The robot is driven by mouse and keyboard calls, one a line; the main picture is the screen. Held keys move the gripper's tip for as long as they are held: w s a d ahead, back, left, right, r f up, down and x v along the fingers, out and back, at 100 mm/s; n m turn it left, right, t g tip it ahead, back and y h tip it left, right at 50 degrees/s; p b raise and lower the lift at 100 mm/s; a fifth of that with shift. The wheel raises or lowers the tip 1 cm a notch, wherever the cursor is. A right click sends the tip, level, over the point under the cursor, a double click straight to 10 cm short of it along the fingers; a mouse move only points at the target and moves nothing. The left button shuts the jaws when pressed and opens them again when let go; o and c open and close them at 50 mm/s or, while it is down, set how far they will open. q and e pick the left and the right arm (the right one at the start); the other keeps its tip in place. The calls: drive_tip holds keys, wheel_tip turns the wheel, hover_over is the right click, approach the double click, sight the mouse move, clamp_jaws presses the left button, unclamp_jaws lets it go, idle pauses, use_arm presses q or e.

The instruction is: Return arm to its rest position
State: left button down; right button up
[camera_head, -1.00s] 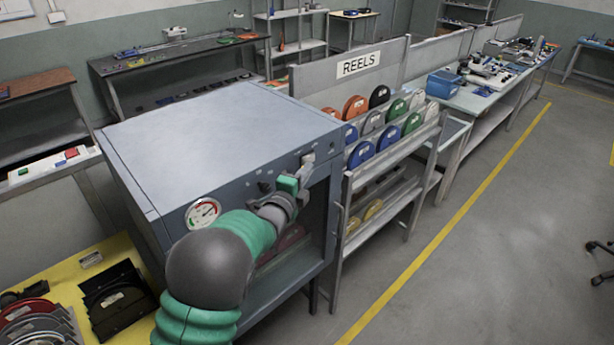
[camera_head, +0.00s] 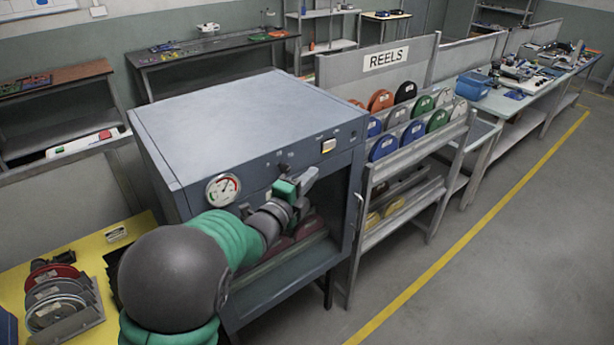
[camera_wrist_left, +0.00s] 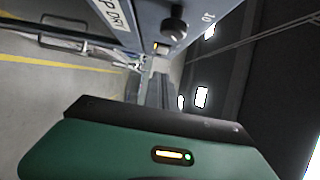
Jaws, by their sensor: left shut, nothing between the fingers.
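My left arm comes in from the lower left of the head view, with green sleeves and a dark grey round joint. My left gripper (camera_head: 308,178) is at the front of a grey-blue cabinet (camera_head: 250,105), below its control panel and close to the panel's knobs. Its fingers are shut and hold nothing. The left wrist view shows the green gripper body (camera_wrist_left: 150,150) large at the bottom, with a dark knob (camera_wrist_left: 174,24) of the panel above it. My right gripper is in neither view.
The cabinet has a round gauge (camera_head: 223,189), a lit switch (camera_head: 328,146) and an open front with reels inside. A rack of coloured reels (camera_head: 411,134) stands to its right. A yellow table (camera_head: 98,247) with reels is at the left. The floor at the right is clear.

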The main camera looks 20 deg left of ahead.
use_arm(q)
drive_tip(key=s+a+f+n+g+y, duration=0.35)
drive_tip(key=s+f+n+g, duration=0.35)
drive_tip(key=s+f+n, duration=0.6)
drive_tip(key=s+d+f+n+g, duration=0.2)
drive_tip(key=s+f+n+g, duration=0.1)
drive_tip(key=s, duration=0.5)
drive_tip(key=s+d+f+n+g, duration=0.2)
drive_tip(key=s+f+n+g, duration=0.2)
drive_tip(key=s, duration=0.5)
drive_tip(key=shift+s+d+f+g, duration=0.25)
drive_tip(key=shift+s+f+g, duration=0.05)
drive_tip(key=shift+f+g, duration=0.35)
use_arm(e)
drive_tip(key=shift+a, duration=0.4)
use_arm(q)
drive_tip(key=shift+d, duration=0.1)
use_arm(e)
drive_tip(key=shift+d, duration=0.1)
use_arm(q)
drive_tip(key=shift+d, duration=0.3)
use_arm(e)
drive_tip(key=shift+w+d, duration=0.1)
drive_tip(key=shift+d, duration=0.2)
use_arm(q)
drive_tip(key=shift+a, duration=0.25)
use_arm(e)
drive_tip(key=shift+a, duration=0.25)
